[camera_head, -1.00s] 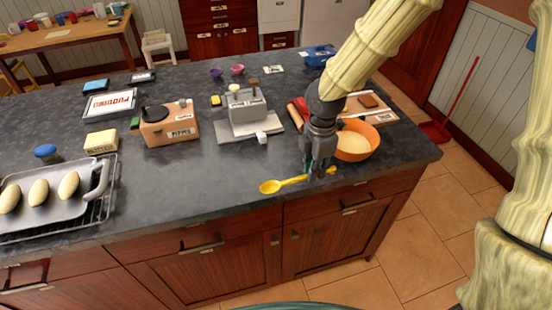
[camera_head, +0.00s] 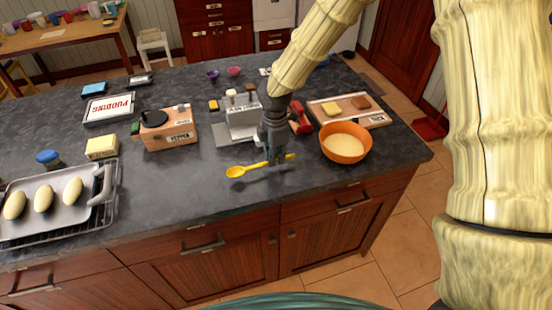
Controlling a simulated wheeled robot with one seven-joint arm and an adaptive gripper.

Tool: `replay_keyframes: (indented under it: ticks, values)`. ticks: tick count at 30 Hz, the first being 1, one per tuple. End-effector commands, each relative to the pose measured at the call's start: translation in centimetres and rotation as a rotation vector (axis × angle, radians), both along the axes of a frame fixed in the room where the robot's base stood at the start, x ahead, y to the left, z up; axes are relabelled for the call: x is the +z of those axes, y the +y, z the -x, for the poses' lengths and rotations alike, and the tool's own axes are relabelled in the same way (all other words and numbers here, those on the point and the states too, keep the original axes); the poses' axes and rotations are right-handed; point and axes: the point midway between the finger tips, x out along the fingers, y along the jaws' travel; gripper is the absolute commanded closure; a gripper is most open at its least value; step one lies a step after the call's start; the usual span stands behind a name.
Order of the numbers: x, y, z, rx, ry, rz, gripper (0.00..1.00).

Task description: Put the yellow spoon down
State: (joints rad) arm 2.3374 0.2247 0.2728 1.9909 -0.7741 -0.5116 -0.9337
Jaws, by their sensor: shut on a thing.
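The yellow spoon (camera_head: 240,171) lies across my gripper (camera_head: 275,163) above the dark countertop (camera_head: 200,190), near its front edge. Its bowl points left and its handle end shows to the right of the fingers. My gripper points down and is shut on the spoon's handle. A shadow shows on the counter just under the spoon, so it seems to be close to the surface; I cannot tell whether it touches. The fingertips are small and partly hidden by the spoon.
An orange bowl (camera_head: 346,144) with pale contents stands to the right. A grey scale-like device (camera_head: 243,118) and a red object (camera_head: 300,119) stand behind my gripper. The counter left of the spoon is clear.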

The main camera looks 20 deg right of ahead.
Motion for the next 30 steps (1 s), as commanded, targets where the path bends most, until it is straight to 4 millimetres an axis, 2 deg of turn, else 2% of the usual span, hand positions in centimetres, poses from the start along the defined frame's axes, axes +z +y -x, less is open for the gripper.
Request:
replay_keyframes:
  ticks: [2,9,19,20,23,30]
  values:
    - [-0.9,-0.1,0.2,0.002,0.005,0.002,1.00]
    - [-2.1,-0.1,0.2,0.001,0.003,0.001,1.00]
    - [-2.3,-0.1,0.2,0.001,0.002,0.000,1.00]
    - [-2.4,-0.1,0.2,0.001,0.002,0.000,0.86]
    - [-2.3,-0.1,0.2,0.001,0.002,0.000,0.68]
    - [-2.3,-0.1,0.2,0.001,0.002,0.000,0.67]
